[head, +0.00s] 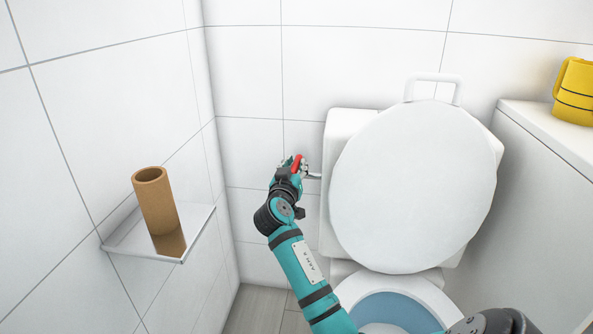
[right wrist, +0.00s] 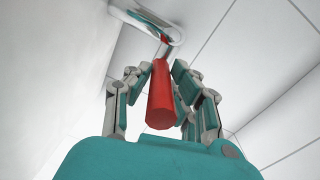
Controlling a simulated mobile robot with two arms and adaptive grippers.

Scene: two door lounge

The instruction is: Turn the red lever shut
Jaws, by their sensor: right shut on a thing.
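The red lever (head: 298,163) is on a short metal fitting at the left side of the white toilet tank (head: 340,135). In the right wrist view the red lever (right wrist: 161,95) stands between the fingers, with its metal stem leading up to an oval fitting (right wrist: 155,22) on a white surface. My right gripper (head: 296,167) is shut on the lever, with fingers on both sides of it in the right wrist view (right wrist: 161,85). The fingers hide part of the lever in the head view. My left gripper is not in view.
The toilet's raised white lid (head: 415,190) is right of the lever, above the bowl (head: 395,308). A small metal shelf (head: 130,240) on the left wall holds a cardboard tube (head: 157,200).

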